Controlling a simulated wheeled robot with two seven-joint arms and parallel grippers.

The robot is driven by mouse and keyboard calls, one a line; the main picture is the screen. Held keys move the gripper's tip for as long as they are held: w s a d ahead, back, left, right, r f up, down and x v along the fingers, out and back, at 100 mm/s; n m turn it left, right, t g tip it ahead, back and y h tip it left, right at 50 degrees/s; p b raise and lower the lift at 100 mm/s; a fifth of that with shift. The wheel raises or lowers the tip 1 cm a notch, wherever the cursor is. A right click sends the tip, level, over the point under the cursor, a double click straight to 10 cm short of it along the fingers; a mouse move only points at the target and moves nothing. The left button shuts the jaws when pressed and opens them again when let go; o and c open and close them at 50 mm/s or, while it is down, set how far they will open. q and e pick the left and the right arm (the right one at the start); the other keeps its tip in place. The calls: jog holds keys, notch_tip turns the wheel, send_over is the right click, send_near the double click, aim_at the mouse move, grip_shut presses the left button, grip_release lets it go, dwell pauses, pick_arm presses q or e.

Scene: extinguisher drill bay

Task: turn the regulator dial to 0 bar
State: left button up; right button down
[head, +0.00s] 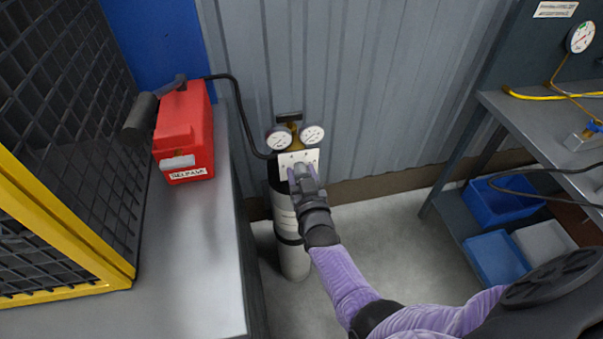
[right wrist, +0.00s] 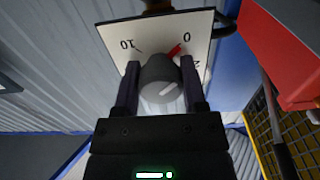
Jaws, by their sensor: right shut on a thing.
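The regulator dial (right wrist: 160,82) is a round dark grey knob on a white scale plate (right wrist: 115,42), which also shows in the head view (head: 312,156). My right gripper (right wrist: 158,92) is shut on the dial, one finger on each side. In the wrist view the plate appears upside down, with a 10 at left, a 0 at upper right and part of a 2 at right. A red mark (right wrist: 175,50) lies beside the 0. A short white line is on the knob's face, slanting up to the right; I cannot tell its exact reading. My left gripper is not in view.
Two round gauges (head: 279,138) sit above the plate on a grey cylinder (head: 294,262). A black hose runs left to a red box (head: 184,135) on a grey bench (head: 190,270). A shelf with blue bins (head: 496,257) stands at right. Floor between is clear.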

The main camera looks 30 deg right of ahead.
jog(key=shift+f, duration=0.1)
dwell(0.4)
jog(key=shift+c, duration=0.7)
grip_release()
jog(key=shift+s+a, duration=0.1)
jog(key=shift+s, duration=0.25)
jog(key=p+v, duration=0.3)
jog(key=v, duration=0.6)
jog(key=shift+s, duration=0.1)
